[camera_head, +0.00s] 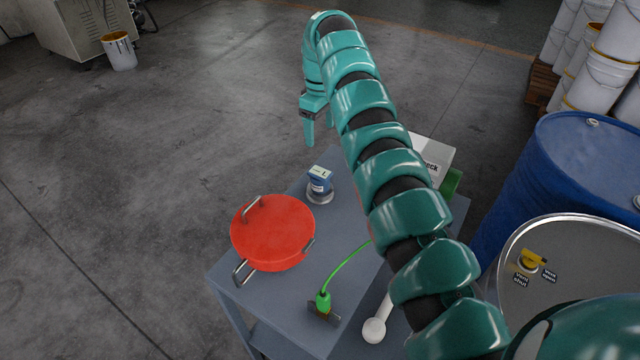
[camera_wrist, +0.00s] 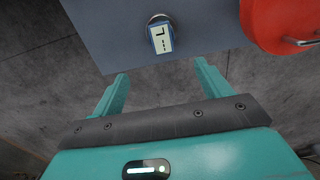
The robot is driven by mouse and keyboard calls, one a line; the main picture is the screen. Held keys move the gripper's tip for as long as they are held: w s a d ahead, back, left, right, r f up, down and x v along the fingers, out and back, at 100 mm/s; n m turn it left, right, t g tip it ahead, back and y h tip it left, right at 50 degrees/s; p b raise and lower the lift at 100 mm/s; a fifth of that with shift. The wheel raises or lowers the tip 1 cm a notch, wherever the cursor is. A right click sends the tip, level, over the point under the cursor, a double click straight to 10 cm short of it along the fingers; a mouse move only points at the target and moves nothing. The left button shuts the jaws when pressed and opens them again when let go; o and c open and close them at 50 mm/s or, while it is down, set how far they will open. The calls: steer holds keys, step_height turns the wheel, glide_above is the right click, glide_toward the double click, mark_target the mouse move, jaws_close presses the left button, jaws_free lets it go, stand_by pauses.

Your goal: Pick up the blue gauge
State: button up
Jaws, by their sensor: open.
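The blue gauge (camera_head: 320,181) stands near the far edge of the grey table, on a round metal base, with a pale display on its top. In the wrist view the gauge (camera_wrist: 161,38) shows near the top, beyond the fingertips and roughly midway between them. My gripper (camera_head: 308,130) hangs in the air beyond the table's far edge, fingers pointing down. In the wrist view my gripper (camera_wrist: 160,72) is open and empty, with the gauge apart from both fingers.
A red lidded pot (camera_head: 273,232) with metal handles stands left of the gauge. A green cable (camera_head: 345,265), a white-headed tool (camera_head: 374,329) and a white box (camera_head: 432,157) are on the grey table (camera_head: 225,273). Blue drum (camera_head: 560,165) and grey drum (camera_head: 590,260) stand right.

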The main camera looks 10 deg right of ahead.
mark_target(320, 172)
step_height(320, 172, down, 11)
steer(key=p, duration=0.2)
steer(key=shift+p, duration=0.35)
steer(key=shift+s+f+p, duration=0.15)
steer(key=shift+f+p, duration=0.45)
steer(key=shift+f, duration=0.75)
steer(key=shift+s+f+p, duration=0.1)
steer(key=shift+f+p, duration=0.45)
steer(key=shift+f, duration=0.75)
steer(key=shift+c, duration=0.3)
steer(key=c, duration=1.2)
steer(key=shift+r, duration=0.15)
